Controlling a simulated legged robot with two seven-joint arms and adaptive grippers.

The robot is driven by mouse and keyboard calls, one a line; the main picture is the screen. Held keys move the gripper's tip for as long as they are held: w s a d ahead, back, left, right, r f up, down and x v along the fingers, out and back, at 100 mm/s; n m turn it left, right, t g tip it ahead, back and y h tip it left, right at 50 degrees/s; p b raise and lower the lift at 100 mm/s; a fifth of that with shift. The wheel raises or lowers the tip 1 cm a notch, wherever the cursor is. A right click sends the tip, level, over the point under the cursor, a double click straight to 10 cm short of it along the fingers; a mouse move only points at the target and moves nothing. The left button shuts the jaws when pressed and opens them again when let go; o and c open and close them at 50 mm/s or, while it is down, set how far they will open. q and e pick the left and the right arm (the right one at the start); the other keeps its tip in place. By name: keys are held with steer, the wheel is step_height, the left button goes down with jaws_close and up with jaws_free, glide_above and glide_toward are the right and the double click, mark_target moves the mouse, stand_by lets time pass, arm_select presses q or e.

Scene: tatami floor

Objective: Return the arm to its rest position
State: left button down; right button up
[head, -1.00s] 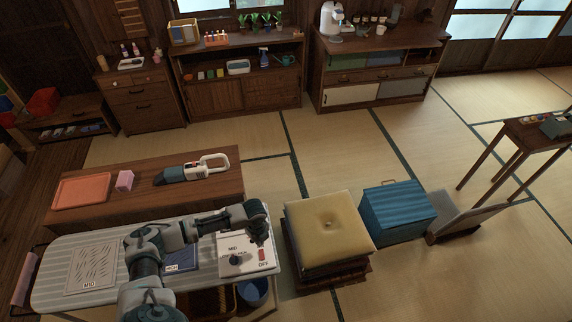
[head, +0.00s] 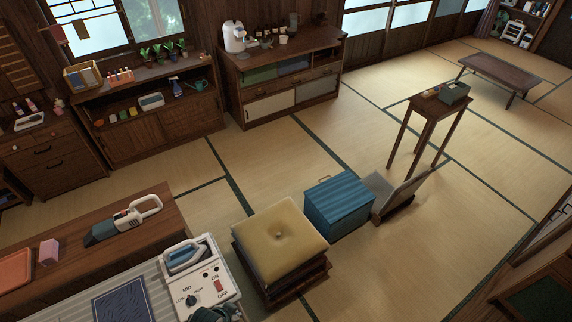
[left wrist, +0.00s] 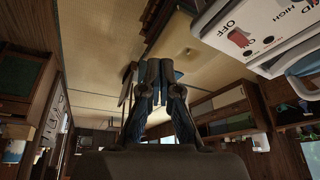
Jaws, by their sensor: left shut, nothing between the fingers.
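My left gripper (head: 215,313) shows only in part at the bottom edge of the head view, by the near edge of the white control panel (head: 212,289). In the left wrist view my left gripper (left wrist: 153,70) is shut and empty, with its fingers together. The panel has a dial, a red switch and the labels MID, ON and OFF. It also shows at the top right of the left wrist view (left wrist: 262,22), apart from the fingers. Most of my left arm is outside the head view. My right gripper is not in view.
An iron-like appliance (head: 185,256) sits at the panel's far end. The striped board (head: 62,308) carries a blue pad (head: 122,302). A cushion stack (head: 280,232) and a blue box (head: 338,208) stand to the right. Open tatami lies beyond.

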arm_select(q)
steer(key=s+a+n+y, duration=0.2)
steer(key=s+a+n, duration=0.3)
steer(key=a, duration=0.1)
step_height(320, 180, down, 28)
steer(key=g+b, duration=0.1)
steer(key=b, duration=0.4)
steer(key=s+a+f+g+b, duration=0.1)
steer(key=s+f+b, duration=0.1)
steer(key=s+f, duration=0.7)
steer(key=s+a+f+m+b, duration=0.1)
steer(key=s+f+b, duration=0.1)
steer(key=s+f, duration=0.8)
step_height(320, 180, down, 4)
steer(key=shift+a+f+g, duration=0.15)
steer(key=shift+a+g, duration=0.2)
steer(key=shift+g, duration=0.05)
steer(key=shift+s, duration=0.1)
